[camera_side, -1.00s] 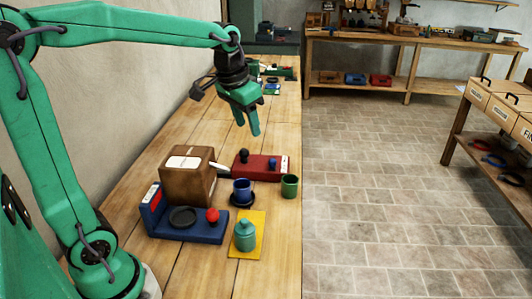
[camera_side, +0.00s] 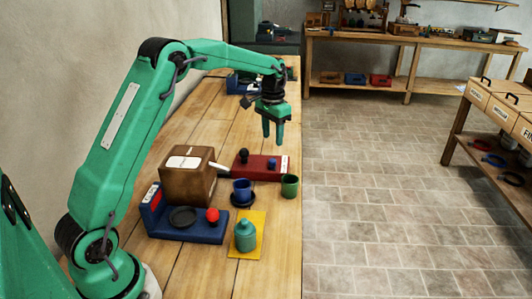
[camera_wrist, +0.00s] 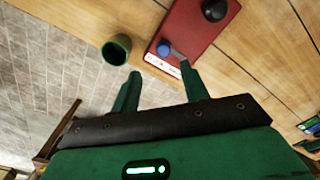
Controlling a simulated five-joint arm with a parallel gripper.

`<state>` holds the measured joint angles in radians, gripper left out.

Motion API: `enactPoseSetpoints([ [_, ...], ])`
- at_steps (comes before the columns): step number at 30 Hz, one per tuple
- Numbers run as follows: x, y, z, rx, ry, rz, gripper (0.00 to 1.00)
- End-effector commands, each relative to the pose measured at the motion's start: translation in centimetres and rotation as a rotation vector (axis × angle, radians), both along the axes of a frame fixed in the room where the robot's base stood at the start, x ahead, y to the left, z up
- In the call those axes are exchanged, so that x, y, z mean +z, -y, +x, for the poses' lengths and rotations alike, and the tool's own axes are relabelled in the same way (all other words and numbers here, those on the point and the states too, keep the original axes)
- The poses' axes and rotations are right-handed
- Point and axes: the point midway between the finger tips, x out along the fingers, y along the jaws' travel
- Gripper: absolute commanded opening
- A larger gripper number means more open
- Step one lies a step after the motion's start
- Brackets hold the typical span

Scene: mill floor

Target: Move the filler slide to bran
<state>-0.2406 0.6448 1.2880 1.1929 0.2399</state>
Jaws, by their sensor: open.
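A red board (camera_side: 258,172) lies on the bench, with a black knob (camera_side: 244,156), a blue knob (camera_side: 271,163) and a white label at its right end. In the wrist view the red board (camera_wrist: 195,30) shows the blue knob (camera_wrist: 164,48) near its labelled end and the black knob (camera_wrist: 214,10) further off. The label's words are too small to read, so I cannot tell which setting is bran. My gripper (camera_side: 273,138) is open and empty, pointing down above the board. In the wrist view the blue knob shows just beyond the fingertips (camera_wrist: 160,70).
A green cup (camera_side: 289,186) stands just right of the board. A blue cup (camera_side: 242,187), a brown box (camera_side: 187,188), a blue base (camera_side: 190,235) with a red knob, and a teal jar (camera_side: 245,238) on a yellow mat stand nearer. The bench's right edge is close.

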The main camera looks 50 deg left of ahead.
Motion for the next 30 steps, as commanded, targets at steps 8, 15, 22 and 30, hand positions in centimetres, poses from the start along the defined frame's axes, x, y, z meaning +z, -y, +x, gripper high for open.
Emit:
enactPoseSetpoints([
  [8, -1.3, -0.6, 0.7, -0.001, -0.017, -0.004, 0.45],
  [15, -1.7, -0.6, 0.6, -0.001, -0.016, -0.004, 0.45],
  [22, -3.6, -0.6, 0.6, -0.001, -0.018, -0.004, 0.45],
  [30, -7.0, -0.6, 0.6, 0.000, -0.019, -0.005, 0.45],
])
